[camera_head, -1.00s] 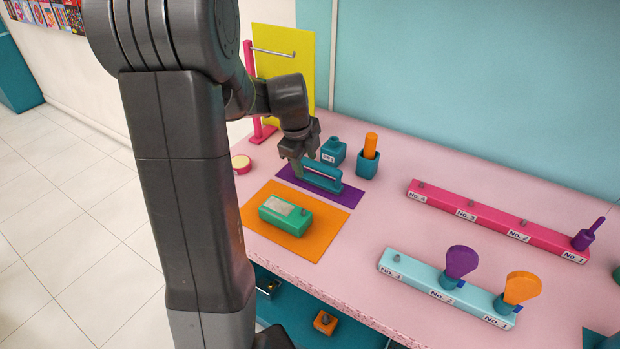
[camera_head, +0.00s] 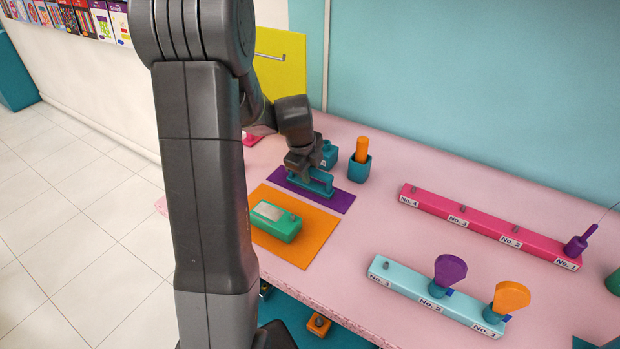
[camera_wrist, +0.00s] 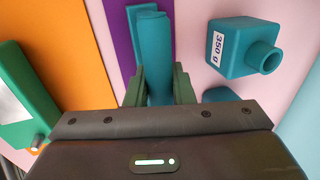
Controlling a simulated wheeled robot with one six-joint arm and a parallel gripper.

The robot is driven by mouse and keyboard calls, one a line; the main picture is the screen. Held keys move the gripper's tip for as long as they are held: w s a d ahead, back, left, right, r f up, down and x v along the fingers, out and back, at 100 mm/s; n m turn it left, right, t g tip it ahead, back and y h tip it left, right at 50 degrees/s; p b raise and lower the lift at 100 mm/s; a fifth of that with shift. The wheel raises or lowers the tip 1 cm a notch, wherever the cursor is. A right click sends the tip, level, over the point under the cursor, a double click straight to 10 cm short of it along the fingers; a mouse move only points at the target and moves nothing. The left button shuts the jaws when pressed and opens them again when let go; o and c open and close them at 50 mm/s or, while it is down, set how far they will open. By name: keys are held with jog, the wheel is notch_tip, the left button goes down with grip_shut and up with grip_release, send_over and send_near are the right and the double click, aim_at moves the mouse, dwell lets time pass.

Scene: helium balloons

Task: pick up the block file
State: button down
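The block file (camera_head: 318,187), which I take to be the teal tool with a raised bar handle, lies on a purple mat (camera_head: 341,201). In the wrist view its teal handle (camera_wrist: 158,55) runs up between my two fingers. My gripper (camera_head: 303,172) is down at the tool, with one finger on each side of the handle. In the wrist view the gripper (camera_wrist: 159,85) sits close around the handle, but I cannot tell whether the fingers press on it. The tool still appears to rest on the mat. My gripper hides part of it.
A green block (camera_head: 275,222) lies on an orange mat (camera_head: 305,245). Pink (camera_head: 485,226) and light blue (camera_head: 410,284) racks lie right.

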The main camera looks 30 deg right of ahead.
dwell(0.3)
notch_tip(320, 180, up, 10)
jog(key=shift+r+b, duration=0.1)
jog(key=shift+b, duration=0.3)
jog(key=shift+r+p, duration=1.4)
jog(key=shift+r, duration=0.55)
